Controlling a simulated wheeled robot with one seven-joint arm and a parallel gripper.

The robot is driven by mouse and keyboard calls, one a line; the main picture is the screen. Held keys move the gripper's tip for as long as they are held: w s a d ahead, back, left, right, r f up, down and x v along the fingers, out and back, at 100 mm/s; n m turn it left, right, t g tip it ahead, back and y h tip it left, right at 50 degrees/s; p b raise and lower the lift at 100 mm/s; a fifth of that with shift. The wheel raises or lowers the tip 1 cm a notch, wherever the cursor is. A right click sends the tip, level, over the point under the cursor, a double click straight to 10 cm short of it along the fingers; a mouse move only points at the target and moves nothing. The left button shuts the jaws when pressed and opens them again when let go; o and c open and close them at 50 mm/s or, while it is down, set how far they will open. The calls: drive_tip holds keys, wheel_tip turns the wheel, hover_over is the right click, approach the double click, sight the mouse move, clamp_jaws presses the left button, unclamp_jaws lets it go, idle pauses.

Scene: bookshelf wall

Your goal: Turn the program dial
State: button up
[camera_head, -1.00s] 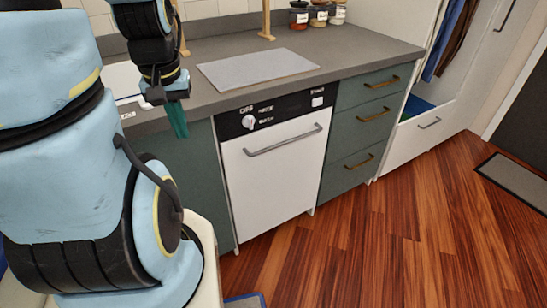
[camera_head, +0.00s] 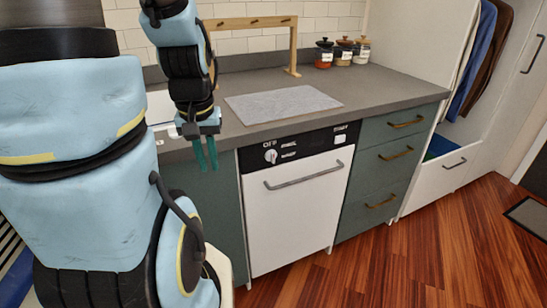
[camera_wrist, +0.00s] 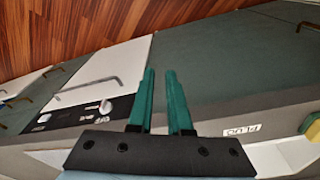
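The white dishwasher (camera_head: 298,205) has a black control strip (camera_head: 300,146) along its top. The program dial (camera_head: 271,155) is a round white knob at the left end of that strip, and it also shows in the wrist view (camera_wrist: 105,107). My gripper (camera_head: 207,168) points down in front of the counter edge, left of the dial and apart from it. In the wrist view its two green fingers (camera_wrist: 159,72) have a gap between them with nothing in it. The dial is not hidden in either view.
A grey handle bar (camera_head: 304,175) sticks out from the door below the dial. A white button (camera_head: 340,139) sits at the strip's right end. The grey countertop (camera_head: 390,88) overhangs above, with a flat grey board (camera_head: 283,103) on it. Green drawers (camera_head: 393,153) stand right. The wooden floor in front is clear.

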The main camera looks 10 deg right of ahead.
drive_tip(key=o, duration=0.4)
drive_tip(key=d+f, duration=0.2)
drive_tip(key=f, duration=0.1)
drive_tip(key=s+d+f+n+g+y, duration=0.1)
drive_tip(key=d+f, duration=0.1)
drive_tip(key=f, duration=0.1)
drive_tip(key=d+f+n, duration=0.1)
drive_tip(key=d+f, duration=0.1)
drive_tip(key=f, duration=0.1)
drive_tip(key=shift+s+f+g+p, duration=0.15)
drive_tip(key=shift+s+g+p, duration=0.05)
drive_tip(key=shift+g+p, duration=0.2)
drive_tip(key=shift+c, duration=0.2)
drive_tip(key=n+t+y+p, duration=0.2)
drive_tip(key=t+y, duration=0.1)
drive_tip(key=t, duration=1)
approach(274, 154)
drive_tip(key=p+x, duration=0.3)
drive_tip(key=x, duration=0.5)
drive_tip(key=shift+w+f, duration=0.1)
drive_tip(key=shift+w, duration=0.05)
drive_tip(key=shift+a, duration=0.1)
clamp_jaws()
